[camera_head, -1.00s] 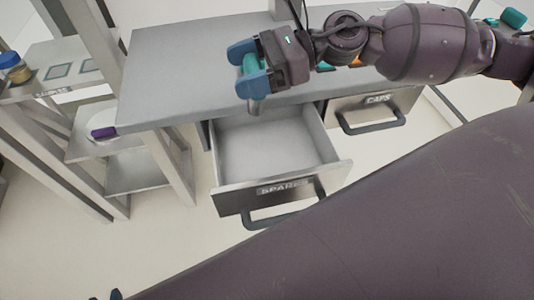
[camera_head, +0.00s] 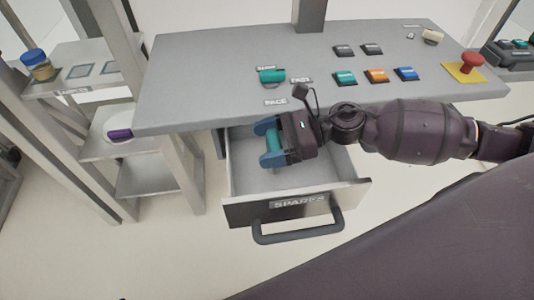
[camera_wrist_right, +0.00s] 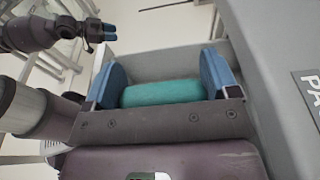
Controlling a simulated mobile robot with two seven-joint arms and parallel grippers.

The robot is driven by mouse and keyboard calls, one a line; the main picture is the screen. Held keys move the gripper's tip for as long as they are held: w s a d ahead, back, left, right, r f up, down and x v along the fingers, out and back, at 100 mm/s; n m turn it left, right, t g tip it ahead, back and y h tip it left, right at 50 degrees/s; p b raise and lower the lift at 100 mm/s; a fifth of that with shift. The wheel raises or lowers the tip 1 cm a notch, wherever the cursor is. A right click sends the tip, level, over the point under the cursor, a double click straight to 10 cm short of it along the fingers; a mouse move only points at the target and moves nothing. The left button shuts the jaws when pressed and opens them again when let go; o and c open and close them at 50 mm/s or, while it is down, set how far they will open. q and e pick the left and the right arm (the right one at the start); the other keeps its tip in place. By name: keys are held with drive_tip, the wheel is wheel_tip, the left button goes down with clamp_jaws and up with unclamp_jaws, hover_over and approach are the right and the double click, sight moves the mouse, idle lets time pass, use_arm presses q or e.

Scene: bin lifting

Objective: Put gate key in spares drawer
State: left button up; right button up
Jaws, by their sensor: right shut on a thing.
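My right gripper (camera_head: 266,146) is shut on a teal gate key (camera_head: 275,139). In the head view it overlaps the back part of the open spares drawer (camera_head: 290,208); its exact height is unclear. In the right wrist view the teal key (camera_wrist_right: 163,93) lies across between the blue fingers, with pale drawer surfaces behind it. The rest of the key is hidden by the gripper. The drawer has a dark handle and a SPARES label, and the floor I can see in it is bare. My left gripper (camera_wrist_right: 108,31) shows small in the right wrist view, its opening unclear.
The grey console top (camera_head: 205,75) overhangs the drawer's back. It carries several coloured buttons, a teal knob (camera_head: 272,74) and a red emergency button (camera_head: 472,63). A shelf rack (camera_head: 95,70) with a blue-lidded jar (camera_head: 37,65) stands left.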

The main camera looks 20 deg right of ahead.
wheel_tip(320, 180, down, 4)
drive_tip(key=shift+r, duration=0.25)
drive_tip(key=shift+f+b, duration=0.25)
drive_tip(key=shift+b, duration=0.05)
drive_tip(key=shift+f, duration=0.2)
drive_tip(key=o, duration=0.9)
drive_tip(key=shift+o, duration=0.2)
drive_tip(key=shift+r, duration=0.15)
